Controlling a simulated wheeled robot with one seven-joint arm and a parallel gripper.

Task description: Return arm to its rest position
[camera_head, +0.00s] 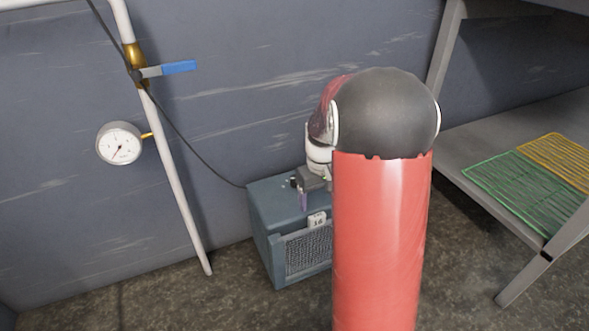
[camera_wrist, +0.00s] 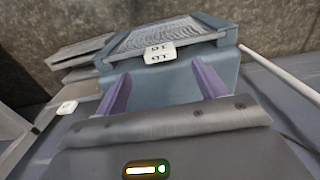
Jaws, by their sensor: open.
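My gripper (camera_head: 303,199) is in the head view, over the near top edge of a blue-grey box, left of my red arm link. In the wrist view its two purple fingers (camera_wrist: 162,72) stand wide apart with nothing between them. My red arm link with its dark rounded joint fills the middle of the head view and hides part of the box and of the gripper. No pan can be made out in either view.
The blue-grey box (camera_head: 262,220) with a grille and number label stands against the wall. A white pipe (camera_head: 178,180) with a gauge (camera_head: 119,143) and blue-handled valve (camera_head: 179,68) is left. A grey bench (camera_head: 470,150) with green (camera_head: 515,185) and yellow (camera_head: 560,155) grids is right.

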